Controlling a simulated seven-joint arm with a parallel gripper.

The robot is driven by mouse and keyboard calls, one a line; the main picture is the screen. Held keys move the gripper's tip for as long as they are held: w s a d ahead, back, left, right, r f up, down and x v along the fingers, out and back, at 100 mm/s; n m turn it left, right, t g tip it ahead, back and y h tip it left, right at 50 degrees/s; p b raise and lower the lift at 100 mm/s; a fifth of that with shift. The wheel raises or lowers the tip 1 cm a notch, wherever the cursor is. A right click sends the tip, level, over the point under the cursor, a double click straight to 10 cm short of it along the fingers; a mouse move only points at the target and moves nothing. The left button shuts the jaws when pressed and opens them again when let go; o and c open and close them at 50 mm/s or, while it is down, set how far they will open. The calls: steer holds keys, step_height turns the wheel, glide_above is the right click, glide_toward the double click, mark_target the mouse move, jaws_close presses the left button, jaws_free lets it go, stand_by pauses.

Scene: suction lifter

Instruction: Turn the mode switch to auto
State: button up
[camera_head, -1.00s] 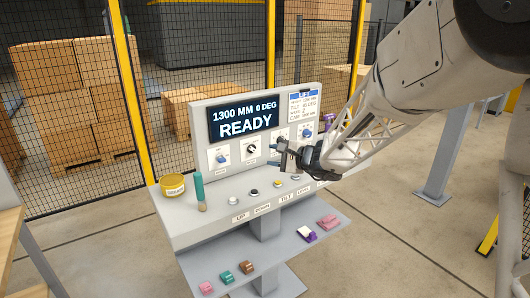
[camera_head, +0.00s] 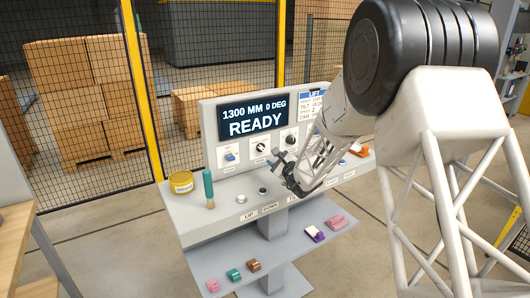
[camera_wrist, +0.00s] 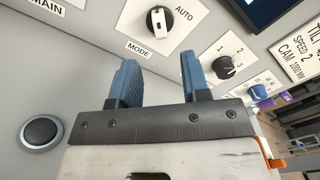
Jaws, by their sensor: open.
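The mode switch (camera_wrist: 159,22) is a round black knob with a white bar handle, above the MODE label in the wrist view. Its bar stands nearly upright in the picture; the word AUTO is printed to its upper right. The switch also shows under the READY screen in the head view (camera_head: 260,146). My gripper (camera_wrist: 160,68) is open and empty, its two blue fingers pointing toward the panel. The fingertips lie below the switch in the wrist view, apart from it. In the head view my gripper (camera_head: 278,160) is just right of and below the switch.
A numbered knob (camera_wrist: 224,66) sits right of the mode switch. A black push button (camera_wrist: 40,133) is at lower left. A yellow tin (camera_head: 181,182) and a green-handled tool (camera_head: 208,188) stand on the console's left end. Several small blocks lie on the lower shelf (camera_head: 285,253).

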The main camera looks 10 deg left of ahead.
mark_target(264, 150)
steer(key=shift+w+a, duration=0.1)
steer(key=shift+x, duration=3.75)
steer(key=shift+f, duration=0.1)
jaws_close()
